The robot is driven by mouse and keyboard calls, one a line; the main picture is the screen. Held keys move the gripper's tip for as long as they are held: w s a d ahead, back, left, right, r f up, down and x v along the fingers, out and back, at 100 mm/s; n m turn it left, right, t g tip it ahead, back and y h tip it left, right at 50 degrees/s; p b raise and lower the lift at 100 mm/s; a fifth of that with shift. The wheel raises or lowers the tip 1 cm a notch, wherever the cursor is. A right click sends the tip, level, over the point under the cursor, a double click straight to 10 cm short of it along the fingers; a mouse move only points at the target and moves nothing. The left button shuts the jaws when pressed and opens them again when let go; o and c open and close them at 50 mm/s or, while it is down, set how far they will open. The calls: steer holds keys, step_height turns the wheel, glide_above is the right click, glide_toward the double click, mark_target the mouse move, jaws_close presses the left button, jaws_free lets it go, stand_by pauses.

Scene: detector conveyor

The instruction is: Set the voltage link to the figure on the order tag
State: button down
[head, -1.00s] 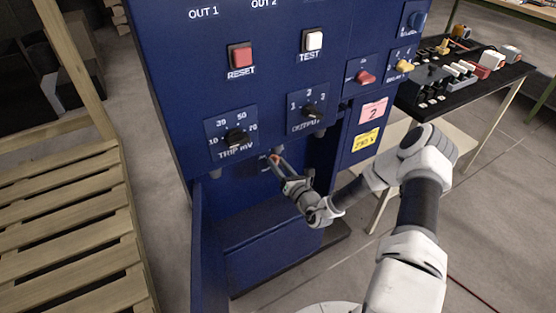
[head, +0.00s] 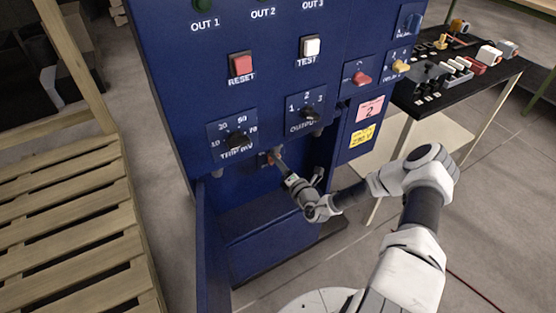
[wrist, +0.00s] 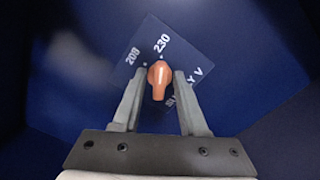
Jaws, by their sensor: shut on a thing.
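The voltage link is an orange knob (wrist: 158,82) on a dark blue plate marked 208 and 230, with partly hidden lettering ending in V. Its upper end lies close to the dot under 230. My gripper (wrist: 161,80) has one finger on each side of it and is shut on it. In the head view my gripper (head: 278,156) reaches under the cabinet's overhanging panel, and a bit of the orange link (head: 267,159) shows beside it. A yellow tag (head: 362,142) on the cabinet seems to read 230 V. A pink tag (head: 369,109) above it reads 2.
The blue panel above holds the TRIP knob (head: 238,140), the OUTPUT knob (head: 310,114), a red RESET button (head: 240,65) and a white TEST button (head: 310,46). A black table (head: 440,101) with parts stands at right. Wooden pallet slats (head: 65,225) lie at left.

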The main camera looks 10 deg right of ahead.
steer(key=shift+s+f, duration=0.1)
steer(key=shift+f, duration=0.05)
steer(key=c, duration=0.8)
jaws_free()
steer(key=p+v, duration=0.2)
steer(key=v, duration=1.5)
steer(key=shift+s, duration=0.2)
steer(key=shift+r, duration=0.2)
